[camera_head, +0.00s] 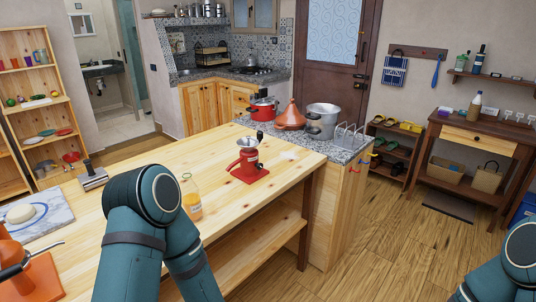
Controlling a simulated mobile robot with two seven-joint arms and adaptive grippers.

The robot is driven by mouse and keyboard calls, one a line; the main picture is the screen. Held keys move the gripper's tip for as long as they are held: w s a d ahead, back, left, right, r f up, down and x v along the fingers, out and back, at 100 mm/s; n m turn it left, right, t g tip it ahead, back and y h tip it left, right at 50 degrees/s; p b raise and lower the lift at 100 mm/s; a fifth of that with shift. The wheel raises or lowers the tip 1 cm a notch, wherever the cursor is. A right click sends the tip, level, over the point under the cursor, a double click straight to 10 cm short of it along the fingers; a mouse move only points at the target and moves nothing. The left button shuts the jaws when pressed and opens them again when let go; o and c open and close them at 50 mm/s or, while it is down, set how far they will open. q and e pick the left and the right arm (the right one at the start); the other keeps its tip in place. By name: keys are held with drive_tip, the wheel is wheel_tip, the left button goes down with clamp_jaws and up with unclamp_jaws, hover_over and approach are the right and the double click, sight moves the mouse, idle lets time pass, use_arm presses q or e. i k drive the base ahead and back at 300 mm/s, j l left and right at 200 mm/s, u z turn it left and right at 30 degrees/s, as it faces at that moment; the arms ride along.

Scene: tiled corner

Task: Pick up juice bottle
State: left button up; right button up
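The juice bottle (191,198) is a clear bottle with orange contents and stands upright on the wooden table (140,160), near its front edge. My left arm's elbow and forearm are just left of and below it and cover the table there. The forearm bends back down out of the picture, so my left gripper is out of view. My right arm shows only at the bottom right corner, and its gripper is out of view too. Nothing is seen touching the bottle.
A red hand grinder (247,162) stands right of the bottle. A black-handled tool (92,177) and a marble board (40,216) with dough lie left. An orange device (35,275) is at bottom left. The counter behind holds a red pot (263,108) and grey pot (322,119).

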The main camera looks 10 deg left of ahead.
sight(192, 202)
drive_tip(key=u, duration=1.05)
